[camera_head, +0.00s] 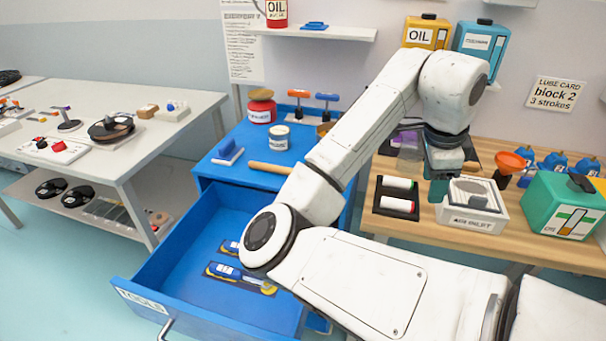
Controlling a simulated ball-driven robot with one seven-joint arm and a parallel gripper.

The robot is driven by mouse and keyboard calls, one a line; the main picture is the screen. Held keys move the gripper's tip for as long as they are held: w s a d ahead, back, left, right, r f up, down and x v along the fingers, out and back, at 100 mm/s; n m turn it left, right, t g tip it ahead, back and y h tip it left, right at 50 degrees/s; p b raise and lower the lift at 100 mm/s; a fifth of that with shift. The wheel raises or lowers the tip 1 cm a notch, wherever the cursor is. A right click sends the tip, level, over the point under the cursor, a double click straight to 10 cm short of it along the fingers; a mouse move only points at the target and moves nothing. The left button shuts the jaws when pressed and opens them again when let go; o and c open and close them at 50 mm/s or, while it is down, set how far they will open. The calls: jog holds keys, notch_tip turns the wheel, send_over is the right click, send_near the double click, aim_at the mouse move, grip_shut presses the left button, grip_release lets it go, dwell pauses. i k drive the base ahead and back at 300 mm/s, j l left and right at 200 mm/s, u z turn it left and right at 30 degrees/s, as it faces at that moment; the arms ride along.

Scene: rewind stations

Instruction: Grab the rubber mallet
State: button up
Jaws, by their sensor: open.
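A light wooden handle (270,169) lies on top of the blue tool cabinet (208,172). It may be the rubber mallet's handle, but its right end runs behind my arm and no mallet head shows. My gripper (447,180) is at the right, over the wooden bench (455,235), by the back left of the white "AIR INLET" box (473,224). It points down and is open. It is well to the right of the handle. Whether it touches the box cannot be told.
The cabinet's drawer (180,245) stands open with blue-and-yellow tools (236,272) inside. A green oil can (562,207) is at the bench's right.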

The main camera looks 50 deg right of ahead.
aim_at(256, 165)
jog(key=i, duration=0.95)
